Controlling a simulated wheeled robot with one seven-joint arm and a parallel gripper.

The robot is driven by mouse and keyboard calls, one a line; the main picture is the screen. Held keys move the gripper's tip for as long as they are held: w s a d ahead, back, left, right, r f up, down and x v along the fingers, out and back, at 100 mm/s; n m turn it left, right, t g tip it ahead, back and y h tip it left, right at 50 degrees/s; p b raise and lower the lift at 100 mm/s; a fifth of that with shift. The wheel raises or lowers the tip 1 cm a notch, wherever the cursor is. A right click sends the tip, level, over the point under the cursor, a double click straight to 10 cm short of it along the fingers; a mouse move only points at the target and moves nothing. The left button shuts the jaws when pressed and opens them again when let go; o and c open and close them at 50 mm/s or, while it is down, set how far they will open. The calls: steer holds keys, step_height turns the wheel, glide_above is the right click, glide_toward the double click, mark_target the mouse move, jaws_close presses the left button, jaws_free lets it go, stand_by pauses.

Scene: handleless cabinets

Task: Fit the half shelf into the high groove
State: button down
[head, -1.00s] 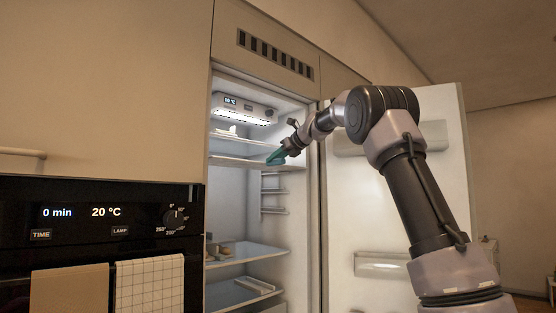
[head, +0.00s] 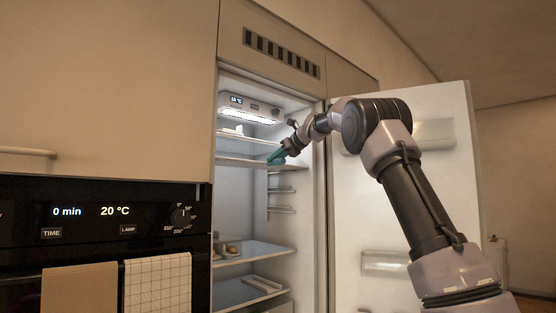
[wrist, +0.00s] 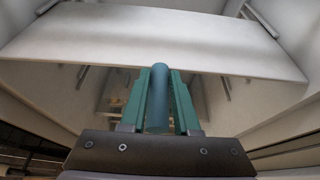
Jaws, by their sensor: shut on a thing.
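The half shelf (wrist: 150,38) is a pale flat plate that fills the upper wrist view, its near edge crossing the middle. In the head view it seems to be the lower of two plates (head: 240,162) high in the open fridge. My gripper (wrist: 159,75) has teal fingers, shut at the middle of that near edge, with a blue-grey round bar between them. In the head view my gripper (head: 274,157) reaches in from the right. Whether the shelf sits in a groove cannot be told.
The open fridge door (head: 400,190) stands right, behind my arm. Side rails (head: 281,190) line the inner right wall. A lower shelf (head: 250,252) carries small items. A lamp panel (head: 250,115) is above. The oven (head: 100,225) with hanging towels is left.

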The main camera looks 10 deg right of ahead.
steer(key=shift+w+a, duration=0.55)
steer(key=shift+w, duration=0.2)
steer(key=shift+w+a, duration=0.5)
steer(key=shift+w, duration=0.2)
steer(key=shift+w+a, duration=0.45)
steer(key=shift+w, duration=0.15)
steer(key=shift+w+a, duration=0.4)
steer(key=shift+w, duration=0.2)
steer(key=shift+w+a, duration=0.4)
steer(key=shift+w, duration=0.3)
steer(key=shift+w+a, duration=0.3)
steer(key=shift+a, duration=0.05)
steer(key=c, duration=0.6)
jaws_free()
steer(key=shift+f, duration=0.1)
steer(key=shift+o, duration=0.2)
